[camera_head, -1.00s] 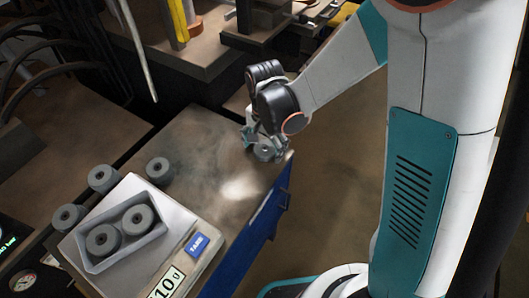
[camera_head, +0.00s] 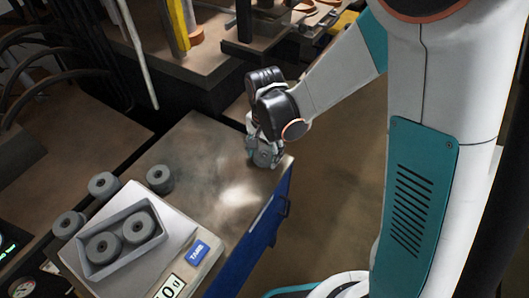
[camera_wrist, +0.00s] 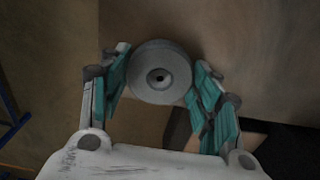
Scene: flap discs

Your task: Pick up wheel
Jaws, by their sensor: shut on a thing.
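A grey wheel with a small centre hole (camera_wrist: 160,73) sits between the teal-padded fingers of my gripper (camera_wrist: 160,85) in the wrist view. The fingers are shut on it from both sides. In the head view my gripper (camera_head: 263,155) is at the right corner of the worktable (camera_head: 205,150), and the wheel is partly hidden by the fingers. I cannot tell whether the wheel touches the tabletop. Other grey wheels stand on the left: one on the table (camera_head: 160,179), and two more (camera_head: 103,185) (camera_head: 68,224) near the tray.
A grey tray (camera_head: 127,255) holding two wheels sits on a white scale (camera_head: 180,235) with a blue TARE button (camera_head: 197,251). The table's middle is clear. A blue cabinet side (camera_head: 262,225) drops away at the right edge. Machinery stands behind.

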